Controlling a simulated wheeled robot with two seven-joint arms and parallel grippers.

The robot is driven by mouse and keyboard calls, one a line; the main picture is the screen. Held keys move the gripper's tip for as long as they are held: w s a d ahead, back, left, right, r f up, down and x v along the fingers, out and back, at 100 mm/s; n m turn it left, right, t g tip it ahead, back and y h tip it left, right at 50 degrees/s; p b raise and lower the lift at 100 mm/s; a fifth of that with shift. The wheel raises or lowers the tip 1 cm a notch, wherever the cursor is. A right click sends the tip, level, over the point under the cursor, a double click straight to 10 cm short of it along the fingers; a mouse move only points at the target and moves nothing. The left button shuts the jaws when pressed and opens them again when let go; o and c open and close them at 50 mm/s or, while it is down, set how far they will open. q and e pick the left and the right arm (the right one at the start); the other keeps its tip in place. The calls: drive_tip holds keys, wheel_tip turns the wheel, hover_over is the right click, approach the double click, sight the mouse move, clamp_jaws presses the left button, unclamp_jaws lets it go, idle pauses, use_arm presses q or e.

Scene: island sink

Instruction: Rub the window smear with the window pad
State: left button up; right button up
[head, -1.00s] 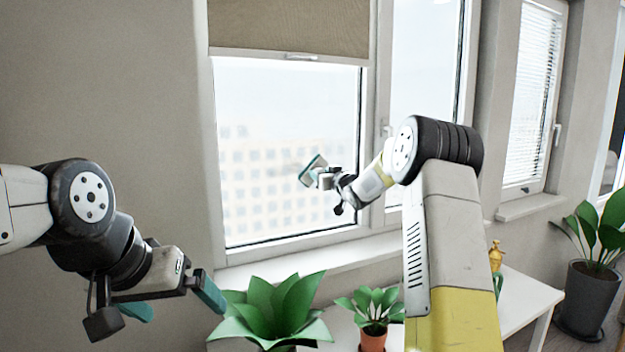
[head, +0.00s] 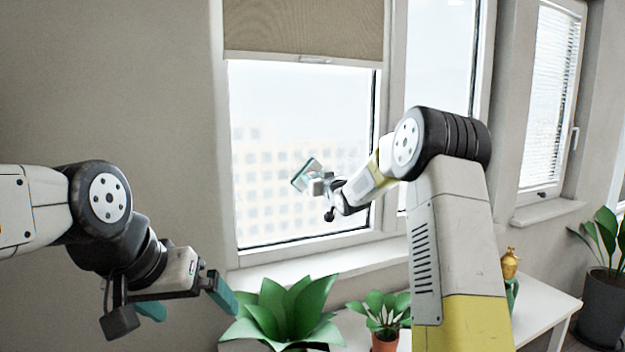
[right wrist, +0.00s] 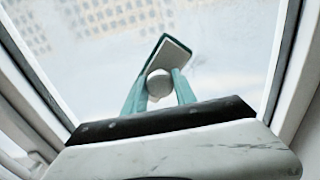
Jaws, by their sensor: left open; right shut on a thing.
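The window pad (head: 305,174) is a small flat block with a teal edge and a pale face. My right gripper (head: 322,184) is shut on its round grey knob, in front of the left window pane (head: 265,110). In the right wrist view the pad (right wrist: 174,54) is tilted beyond the two teal fingers (right wrist: 160,88), which clasp the knob. I cannot tell whether the pad touches the glass. A faint whitish haze on the glass (right wrist: 215,65), perhaps the smear, shows around the pad; its edges are unclear. My left gripper (head: 188,300) is open and empty at the lower left.
A large leafy plant (head: 285,312) and a small potted plant (head: 384,340) stand below the sill (head: 315,263). A gold-topped bottle (head: 510,265) is on the white table (head: 545,300). A roller blind (head: 303,28) covers the window's top. The window frame (head: 388,90) borders the pane.

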drive_tip(key=shift+s+a+r, duration=1.25)
drive_tip(key=shift+s+a, duration=0.3)
drive_tip(key=shift+a, duration=3.5)
drive_tip(key=w+d, duration=0.2)
drive_tip(key=d, duration=0.6)
drive_tip(key=w+d, duration=0.3)
drive_tip(key=d, duration=0.6)
drive_tip(key=shift+w, duration=0.25)
drive_tip(key=shift+s+f, duration=0.1)
drive_tip(key=shift+v, duration=2.9)
drive_tip(key=shift+s, duration=0.1)
drive_tip(key=v, duration=0.3)
